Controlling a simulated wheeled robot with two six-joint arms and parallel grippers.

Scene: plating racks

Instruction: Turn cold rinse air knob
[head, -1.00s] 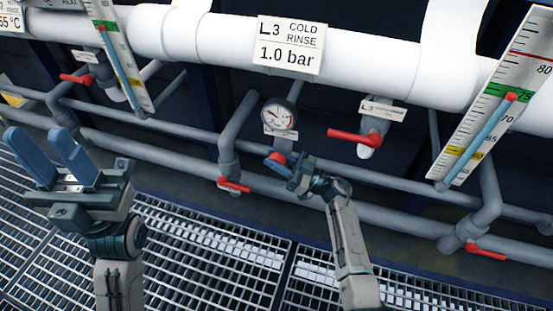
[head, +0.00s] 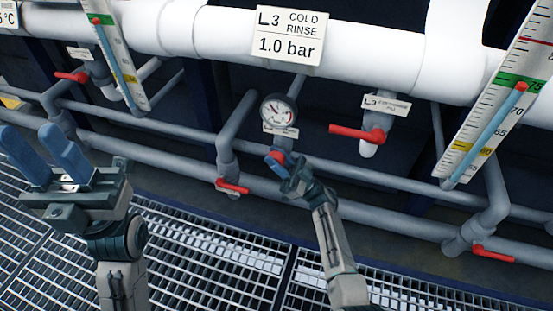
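The cold rinse sign (head: 287,36), reading L3 and 1.0 bar, is on the white pipe. Below it is a round pressure gauge (head: 278,112) with a small label under it. A small red knob (head: 277,155) shows just below the gauge. The blue fingers of my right gripper (head: 281,160) are around this knob and appear closed on it. They hide most of the knob. My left gripper (head: 48,157) is open and empty at the left, away from the pipes, with its two blue fingers apart.
A red lever (head: 352,132) is right of the gauge and another red lever (head: 232,187) is at the lower left of it. Grey pipes (head: 180,160) run behind my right gripper. Thermometer boards (head: 497,105) hang at both sides. Metal grating (head: 210,260) covers the floor.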

